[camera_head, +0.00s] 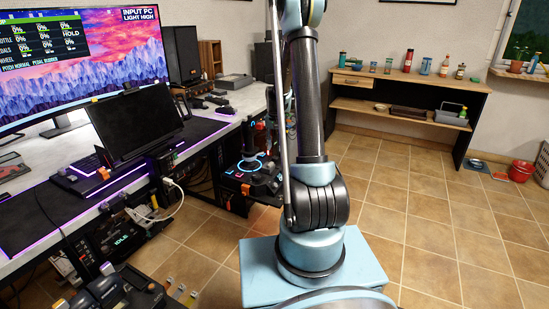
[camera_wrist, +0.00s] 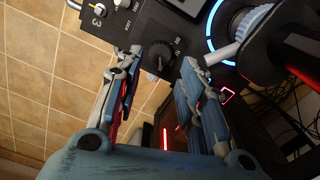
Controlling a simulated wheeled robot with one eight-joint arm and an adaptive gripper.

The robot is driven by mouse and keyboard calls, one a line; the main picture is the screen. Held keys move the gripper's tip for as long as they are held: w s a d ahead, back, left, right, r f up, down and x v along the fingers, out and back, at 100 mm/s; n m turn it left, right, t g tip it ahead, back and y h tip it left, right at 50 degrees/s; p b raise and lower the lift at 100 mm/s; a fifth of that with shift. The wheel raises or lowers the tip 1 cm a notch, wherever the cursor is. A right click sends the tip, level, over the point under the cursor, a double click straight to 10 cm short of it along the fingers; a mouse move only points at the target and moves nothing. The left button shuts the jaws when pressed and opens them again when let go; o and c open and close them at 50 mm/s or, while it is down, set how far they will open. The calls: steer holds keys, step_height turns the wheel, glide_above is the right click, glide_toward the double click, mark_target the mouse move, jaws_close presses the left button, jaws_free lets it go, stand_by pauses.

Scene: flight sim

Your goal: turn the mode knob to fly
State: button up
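A dark round knob (camera_wrist: 158,58) with a ridged edge sits on a black control panel (camera_wrist: 125,22) in the wrist view. Small markings surround it, but they are too small to read, so its setting cannot be told. My gripper (camera_wrist: 162,57) is open, one finger on each side of the knob. A gap shows between the knob and each finger; whether the fingertips reach down to its height is unclear. In the head view my arm stands in the centre, and its gripper cannot be made out.
A joystick unit with a blue-lit ring (camera_wrist: 216,35) stands close to the right finger; a similar blue ring (camera_head: 250,165) shows in the head view. The desk (camera_head: 225,103) carries a large monitor (camera_head: 95,60) and a dark screen (camera_head: 135,122).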

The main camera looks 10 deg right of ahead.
mark_target(275, 157)
steer(key=shift+f, duration=3.15)
steer(key=c, duration=0.8)
